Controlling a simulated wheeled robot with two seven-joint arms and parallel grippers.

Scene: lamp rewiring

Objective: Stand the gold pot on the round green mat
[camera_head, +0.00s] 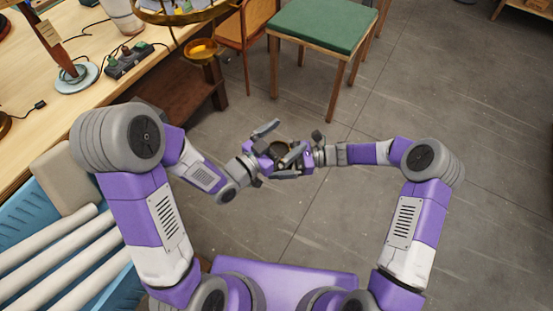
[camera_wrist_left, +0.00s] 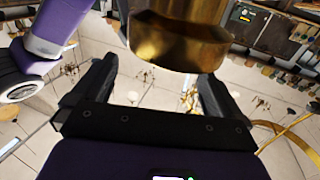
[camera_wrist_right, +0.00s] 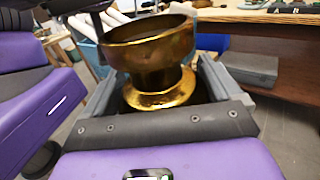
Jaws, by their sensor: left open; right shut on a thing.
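The gold pot (camera_wrist_right: 150,50) is a shiny flared bowl on a narrow waist and round foot. It sits between the fingers of my right gripper (camera_wrist_right: 155,80), which is shut on it. In the head view its dark mouth (camera_head: 281,150) shows where my two hands meet, above the floor. My left gripper (camera_head: 283,138) is open and close beside the pot. In the left wrist view the pot's gold rim (camera_wrist_left: 180,45) is at the top, just beyond the open fingers. I cannot make out the round green mat in any view.
A wooden workbench (camera_head: 120,75) with a lamp on a pale round base (camera_head: 75,78), cables and a power strip (camera_head: 128,60) is at left. A brass ring fixture hangs over its edge. A green-seated stool (camera_head: 325,25) stands ahead.

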